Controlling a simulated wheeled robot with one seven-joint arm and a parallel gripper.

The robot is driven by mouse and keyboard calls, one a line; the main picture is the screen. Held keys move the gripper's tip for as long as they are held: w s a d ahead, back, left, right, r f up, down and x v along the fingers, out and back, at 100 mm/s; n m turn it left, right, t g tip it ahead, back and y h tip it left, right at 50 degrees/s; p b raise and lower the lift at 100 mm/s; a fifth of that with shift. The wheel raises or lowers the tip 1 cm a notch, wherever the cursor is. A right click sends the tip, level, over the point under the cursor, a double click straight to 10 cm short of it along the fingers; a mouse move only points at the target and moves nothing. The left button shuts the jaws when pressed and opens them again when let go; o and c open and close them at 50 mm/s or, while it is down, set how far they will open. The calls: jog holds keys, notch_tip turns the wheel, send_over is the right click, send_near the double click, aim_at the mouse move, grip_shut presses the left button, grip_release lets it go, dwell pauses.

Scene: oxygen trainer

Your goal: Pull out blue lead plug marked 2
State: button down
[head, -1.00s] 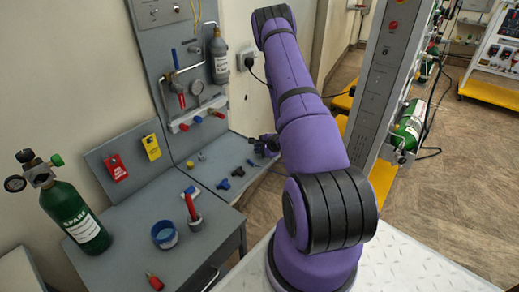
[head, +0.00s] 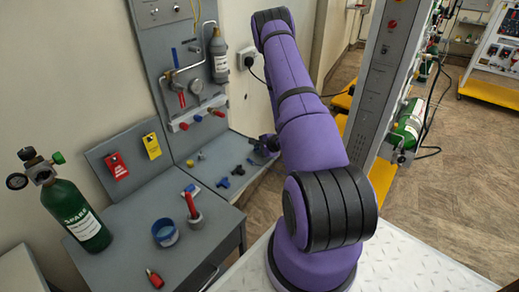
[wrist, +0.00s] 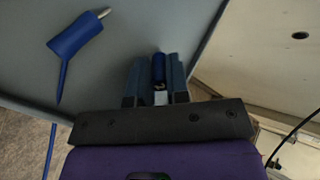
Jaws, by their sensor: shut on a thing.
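My gripper (wrist: 157,88) points at the grey bench, its two fingers closed around a small blue piece (wrist: 158,66), which looks like a blue plug. No number can be read on it. Another blue plug (wrist: 80,36) with a bare metal tip lies apart, up and left of the fingers in the wrist view. In the head view my gripper (head: 266,145) is small and dark at the bench's right end, and what it holds cannot be made out there.
The grey bench (head: 145,205) holds a green cylinder (head: 77,213), a blue ring-shaped cup (head: 165,233) and a red-handled piece (head: 192,207). A grey back panel (head: 160,60) with pipes and a gauge rises behind. A tall panel post (head: 383,80) stands to the right of my arm.

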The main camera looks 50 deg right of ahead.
jog(key=shift+s+a+f, duration=0.15)
jog(key=shift+s+f, duration=0.1)
jog(key=shift+f, duration=0.4)
jog(key=c, duration=1.2)
grip_release()
jog(key=shift+s+r, duration=0.25)
jog(key=shift+s, duration=0.05)
jog(key=shift+o, duration=0.9)
jog(key=r+v, duration=0.1)
jog(key=v, duration=0.9)
jog(key=shift+w, duration=0.25)
jog(key=shift+r, duration=0.15)
